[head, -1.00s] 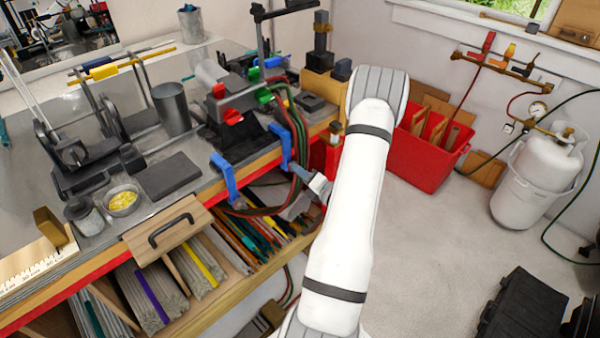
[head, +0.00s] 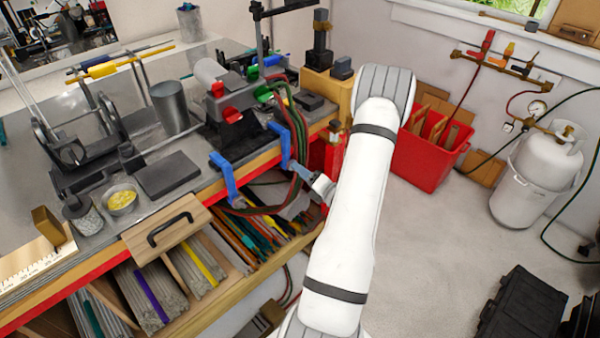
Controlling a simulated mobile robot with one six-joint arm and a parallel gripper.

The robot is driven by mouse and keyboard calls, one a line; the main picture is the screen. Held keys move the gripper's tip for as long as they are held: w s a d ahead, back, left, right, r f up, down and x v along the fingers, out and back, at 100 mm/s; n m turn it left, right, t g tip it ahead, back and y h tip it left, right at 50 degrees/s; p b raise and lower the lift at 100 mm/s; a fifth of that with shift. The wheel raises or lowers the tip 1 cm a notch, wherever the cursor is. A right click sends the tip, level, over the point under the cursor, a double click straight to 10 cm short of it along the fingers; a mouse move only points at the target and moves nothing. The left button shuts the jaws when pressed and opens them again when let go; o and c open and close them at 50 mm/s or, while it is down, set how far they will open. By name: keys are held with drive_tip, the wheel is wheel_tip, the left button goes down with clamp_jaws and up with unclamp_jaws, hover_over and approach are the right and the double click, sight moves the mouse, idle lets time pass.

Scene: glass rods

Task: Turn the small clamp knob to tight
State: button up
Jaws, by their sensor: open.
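Two blue clamps grip the front edge of the bench, the left one (head: 224,178) and the right one (head: 282,146). A small clamp knob cannot be made out clearly in this view. My gripper (head: 312,182) is partly hidden behind my white forearm. Its pale grey part shows just below and right of the right blue clamp, in front of the bench edge. It is open, with nothing seen between its fingers. Whether it touches the clamp cannot be told.
Red and green hoses (head: 300,135) hang over the bench edge beside the right clamp. Colored rods (head: 245,225) fill the shelf below.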

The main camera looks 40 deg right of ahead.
drive_tip(key=s+b, duration=0.1)
drive_tip(key=s, duration=0.5)
drive_tip(key=shift+s+d, duration=0.25)
